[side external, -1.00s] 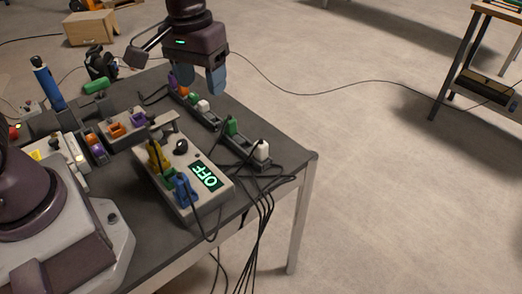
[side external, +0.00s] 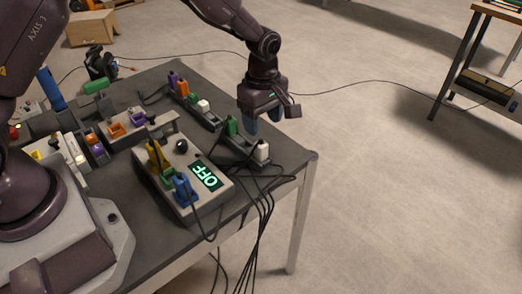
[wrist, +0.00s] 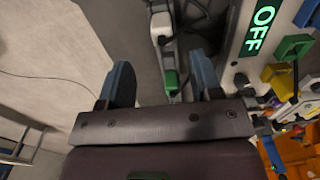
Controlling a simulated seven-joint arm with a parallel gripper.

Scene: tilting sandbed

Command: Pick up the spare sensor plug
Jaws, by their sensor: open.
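Several coloured plugs stand in a dark rack along the table's far right edge; I cannot tell which is the spare sensor plug. In the side view the back part holds a purple plug (side external: 172,79), an orange plug (side external: 182,90), a green plug (side external: 193,99) and a white plug (side external: 203,106). The front part holds another green plug (side external: 231,126) and another white plug (side external: 261,150). My gripper (side external: 249,122) is open and empty near the front green plug. In the wrist view that green plug (wrist: 171,82) shows between my spread blue fingers (wrist: 162,75), closer to the right one.
A grey box (side external: 218,194) with an "OFF" display (side external: 205,176) and yellow, green and blue plugs stands beside the rack. Black cables hang over the table's front edge. A block with orange and purple parts (side external: 127,126) lies left. Open floor lies right of the table.

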